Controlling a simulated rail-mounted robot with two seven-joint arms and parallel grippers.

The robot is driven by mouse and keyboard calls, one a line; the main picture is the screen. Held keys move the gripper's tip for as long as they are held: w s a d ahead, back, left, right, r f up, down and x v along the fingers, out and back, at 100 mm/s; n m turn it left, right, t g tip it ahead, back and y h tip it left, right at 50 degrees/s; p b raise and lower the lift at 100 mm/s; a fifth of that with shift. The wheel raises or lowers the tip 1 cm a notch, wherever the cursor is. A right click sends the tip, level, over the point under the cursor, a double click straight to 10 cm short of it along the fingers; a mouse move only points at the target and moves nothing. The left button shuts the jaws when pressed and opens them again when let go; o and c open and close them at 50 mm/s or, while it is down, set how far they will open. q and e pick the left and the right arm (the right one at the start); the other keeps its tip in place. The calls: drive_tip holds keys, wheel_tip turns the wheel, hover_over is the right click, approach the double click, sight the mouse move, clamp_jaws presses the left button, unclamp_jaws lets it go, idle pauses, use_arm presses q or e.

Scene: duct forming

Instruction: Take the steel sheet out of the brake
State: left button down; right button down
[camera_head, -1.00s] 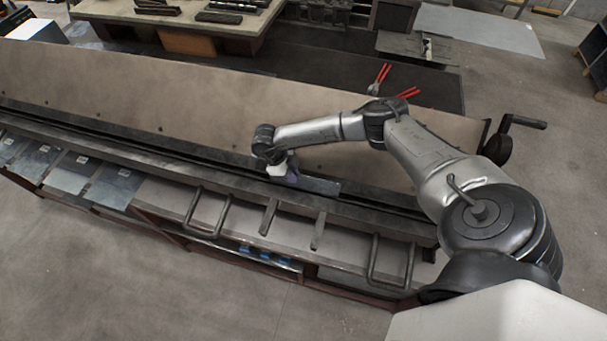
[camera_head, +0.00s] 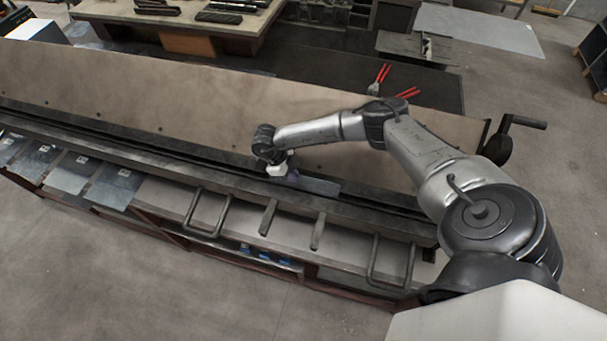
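The brake (camera_head: 340,120) is a long machine with a tan upper face, crossing the view from the left to the right of centre. A small grey steel sheet (camera_head: 320,187) lies along its dark slot, just right of my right gripper (camera_head: 289,177). My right arm reaches in from the right, and its gripper is at the sheet's left end. The fingers are small and partly hidden by the wrist, so I cannot tell whether they are open or shut, or touching the sheet. My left gripper is not in view.
Bar handles (camera_head: 392,262) stick out along the brake's front. Several grey sheets (camera_head: 75,172) lie on the front shelf at the left. A crank (camera_head: 522,122) stands out at the brake's right end. Red-handled tools (camera_head: 381,74) lie behind. The floor in front is clear.

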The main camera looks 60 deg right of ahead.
idle(0.6)
drive_tip(key=shift+r, duration=0.1)
drive_tip(key=shift+r+p, duration=0.3)
drive_tip(key=shift+s+a, duration=0.1)
drive_tip(key=shift+a, duration=0.4)
drive_tip(key=s+a, duration=0.3)
drive_tip(key=a, duration=1.3)
drive_tip(key=shift+s+p, duration=0.15)
drive_tip(key=shift+p, duration=0.2)
